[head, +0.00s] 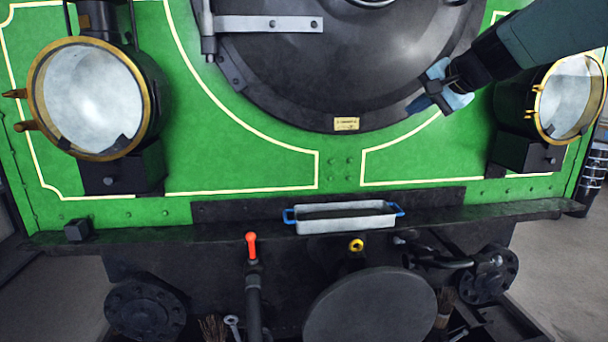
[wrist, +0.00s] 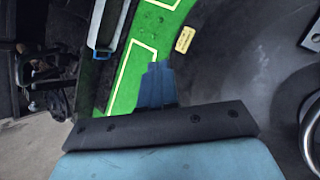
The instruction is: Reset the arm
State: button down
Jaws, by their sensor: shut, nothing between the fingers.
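My arm (head: 545,45) reaches in from the upper right of the head view. My gripper (head: 424,100) is in front of the lower right edge of the round black smokebox door (head: 345,70). It is shut and empty, with pale blue fingers. In the wrist view the fingers (wrist: 157,82) show as a narrow blue shape against the green panel and dark door. I cannot tell the gap between the fingertips and the door.
A white tray with blue handles (head: 345,218) sits on the black ledge (head: 150,212). Lamps stand at left (head: 90,100) and right (head: 568,98), the right one close to my arm. Below are a red-tipped lever (head: 252,247), a yellow ring (head: 356,245) and a round buffer (head: 370,305).

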jog(key=s+f+n+g+h, duration=0.2)
jog(key=s+f+n, duration=0.2)
jog(key=s+f, duration=0.4)
jog(key=s+a+f+n+g+h, duration=0.1)
jog(key=s+f+n, duration=0.3)
jog(key=s+f, duration=0.5)
jog(key=s+g+h, duration=0.1)
jog(key=s, duration=0.6)
jog(key=shift+a+f+g+h, duration=0.2)
jog(key=shift+g+h, duration=0.2)
jog(key=shift+r, duration=0.1)
